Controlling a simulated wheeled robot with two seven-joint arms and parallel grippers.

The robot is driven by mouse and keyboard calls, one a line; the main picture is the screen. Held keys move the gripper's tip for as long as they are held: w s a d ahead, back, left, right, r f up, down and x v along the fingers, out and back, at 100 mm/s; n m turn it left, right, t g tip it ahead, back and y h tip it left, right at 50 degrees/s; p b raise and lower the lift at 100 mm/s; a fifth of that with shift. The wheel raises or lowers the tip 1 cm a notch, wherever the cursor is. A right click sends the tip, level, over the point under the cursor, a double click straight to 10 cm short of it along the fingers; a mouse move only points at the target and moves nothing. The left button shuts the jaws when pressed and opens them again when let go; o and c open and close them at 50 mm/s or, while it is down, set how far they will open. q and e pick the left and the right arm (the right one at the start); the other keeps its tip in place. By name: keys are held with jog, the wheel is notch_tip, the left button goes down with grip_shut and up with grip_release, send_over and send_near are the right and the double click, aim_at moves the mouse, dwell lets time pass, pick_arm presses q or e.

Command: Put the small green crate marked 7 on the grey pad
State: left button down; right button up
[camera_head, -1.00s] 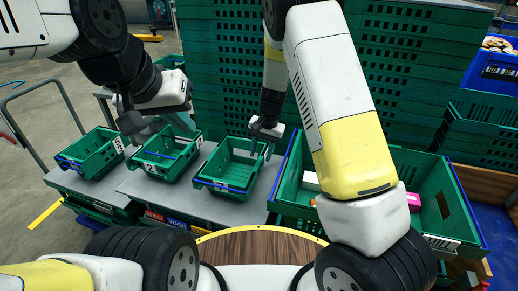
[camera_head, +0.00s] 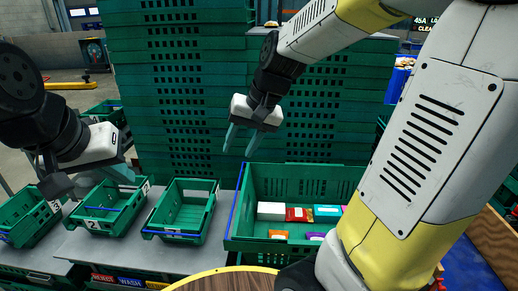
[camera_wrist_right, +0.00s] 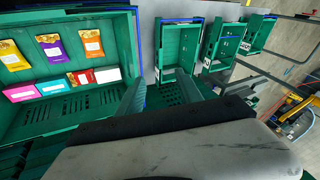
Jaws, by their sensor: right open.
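Three small green crates stand in a row at the left in the head view. The leftmost crate (camera_head: 22,217) has a tag that looks like 3, the middle crate (camera_head: 104,214) is marked 2, and no mark is readable on the right crate (camera_head: 182,213). I cannot make out a 7 on any. They stand on a grey surface (camera_head: 125,243); I cannot tell a separate pad. My right gripper (camera_head: 240,140) is open and empty, above the far left corner of a big green crate (camera_head: 335,182). My left gripper (camera_head: 118,174) hangs over the middle crate; its jaw gap is unclear.
The big crate holds several coloured packets and a white box (camera_head: 270,211); they also show in the right wrist view. A tall stack of green crates (camera_head: 190,90) stands close behind. A round wooden top (camera_head: 225,282) is in front.

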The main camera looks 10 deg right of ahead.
jog(key=s+d+r+n+t, duration=0.1)
jog(key=s+d+r, duration=0.1)
jog(key=s, duration=0.4)
jog(key=s+d+r+t+h, duration=0.1)
jog(key=s+d+r, duration=0.1)
jog(key=s, duration=0.4)
jog(key=shift+d+n+t+h, duration=0.3)
jog(key=shift+d+n+t, duration=0.05)
jog(key=shift+n+t, duration=0.05)
